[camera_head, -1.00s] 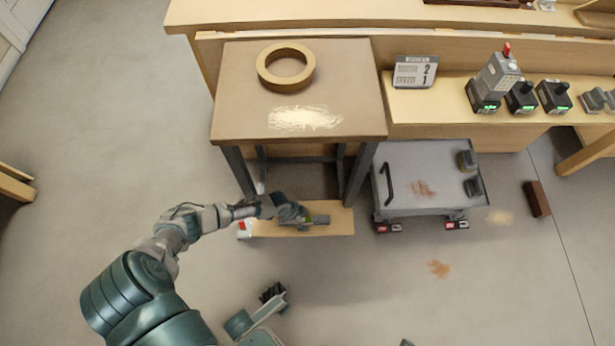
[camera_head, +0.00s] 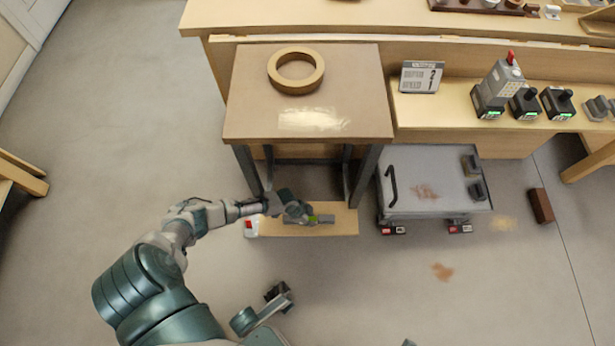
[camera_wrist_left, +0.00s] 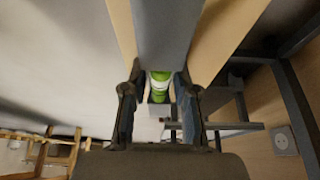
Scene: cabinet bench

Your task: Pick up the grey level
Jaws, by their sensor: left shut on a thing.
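The grey level (camera_head: 323,219) is a grey bar with a green vial, low over a pale wooden board in front of the brown-topped stand. In the left wrist view the level (camera_wrist_left: 168,35) runs away between the fingers, its green vial in plain sight. My left gripper (camera_head: 298,213) is shut on the level; in the wrist view its two dark fingers (camera_wrist_left: 157,108) are on either side of it. Whether the level touches the board is unclear. My right gripper (camera_head: 279,293) is low in the head view, apart from the level; its jaw state is unclear.
The pale board (camera_head: 346,222) lies by the legs of the stand (camera_head: 350,95), which bears a tan ring (camera_head: 296,70). A grey wheeled cart (camera_head: 435,180) is to the right. A brown block (camera_head: 541,206) lies on the floor.

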